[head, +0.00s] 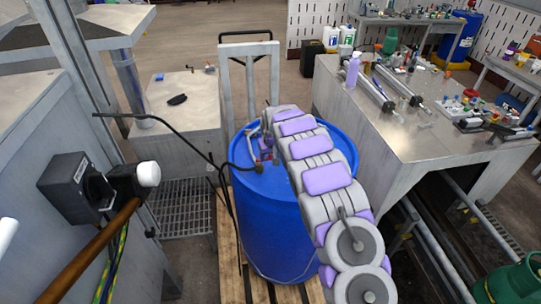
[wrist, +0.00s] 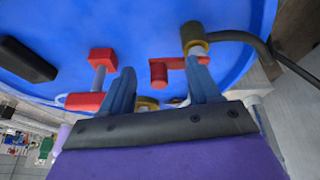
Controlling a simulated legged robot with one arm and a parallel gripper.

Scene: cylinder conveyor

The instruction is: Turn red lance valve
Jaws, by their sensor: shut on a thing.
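The red lance valve is on top of the blue drum (head: 275,225), beside the hose end. In the wrist view its red handle (wrist: 160,73) shows between and just beyond my two blue fingers, with a brass fitting (wrist: 194,40) at its right end. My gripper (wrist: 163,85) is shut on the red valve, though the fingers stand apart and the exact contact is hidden. A second red fitting with a metal stem (wrist: 102,58) lies by the left finger. In the head view my gripper (head: 264,150) is over the drum top, mostly covered by my arm.
A black hose (head: 185,143) runs from the drum top to the left. The drum stands on a wooden pallet (head: 228,265) before a grey trolley frame (head: 250,80). A cluttered workbench (head: 430,130) is on the right. A black box with a white knob (head: 80,187) is at left.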

